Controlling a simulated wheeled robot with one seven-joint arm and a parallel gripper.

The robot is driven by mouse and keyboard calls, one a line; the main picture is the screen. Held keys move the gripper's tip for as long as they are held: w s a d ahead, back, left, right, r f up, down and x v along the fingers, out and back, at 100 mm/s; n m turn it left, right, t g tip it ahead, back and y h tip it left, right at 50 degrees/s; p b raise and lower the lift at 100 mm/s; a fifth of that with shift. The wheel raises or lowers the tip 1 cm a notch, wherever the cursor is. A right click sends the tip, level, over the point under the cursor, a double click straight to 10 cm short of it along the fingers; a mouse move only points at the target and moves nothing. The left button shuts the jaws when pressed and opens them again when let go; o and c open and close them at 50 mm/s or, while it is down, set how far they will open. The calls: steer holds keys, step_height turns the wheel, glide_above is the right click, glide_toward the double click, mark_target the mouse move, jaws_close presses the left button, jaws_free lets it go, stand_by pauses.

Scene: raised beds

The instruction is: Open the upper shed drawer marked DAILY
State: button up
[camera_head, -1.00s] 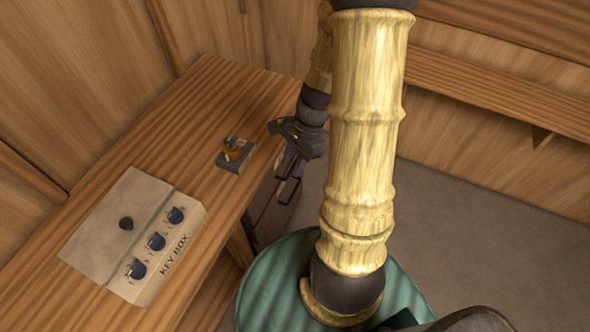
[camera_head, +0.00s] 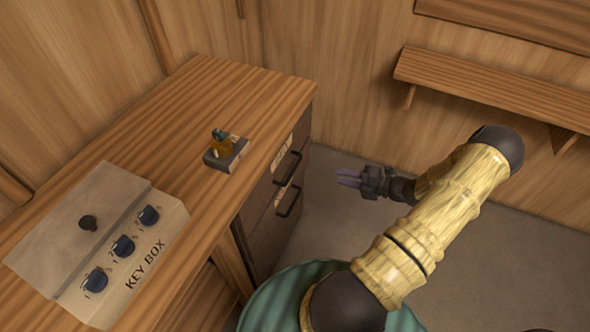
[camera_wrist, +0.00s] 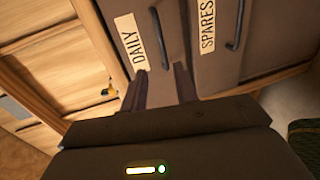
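The DAILY drawer (camera_wrist: 180,50) is the upper of two dark drawers at the end of the wooden counter. Its pale label (camera_wrist: 131,42) and dark bar handle (camera_wrist: 160,38) show in the wrist view. In the head view its handle (camera_head: 287,168) sits above the lower one, and the drawer looks shut. My gripper (camera_head: 349,177) is to the right of the drawer fronts, apart from them, fingers pointing left at them. In the wrist view its two fingers (camera_wrist: 161,72) are spread and empty, with the DAILY handle ahead between their tips.
The SPARES drawer (camera_wrist: 265,40) is below, with its own handle (camera_wrist: 236,25). A key box (camera_head: 110,240) and a small dark block with an amber item (camera_head: 222,147) stand on the counter (camera_head: 200,100). A wall shelf (camera_head: 480,88) is at right. Floor between is clear.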

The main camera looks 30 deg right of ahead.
mark_target(295, 166)
steer(key=shift+w+a, duration=0.1)
steer(key=x, duration=1.7)
steer(key=shift+w+f, duration=0.1)
steer(key=shift+f, duration=0.05)
jaws_close()
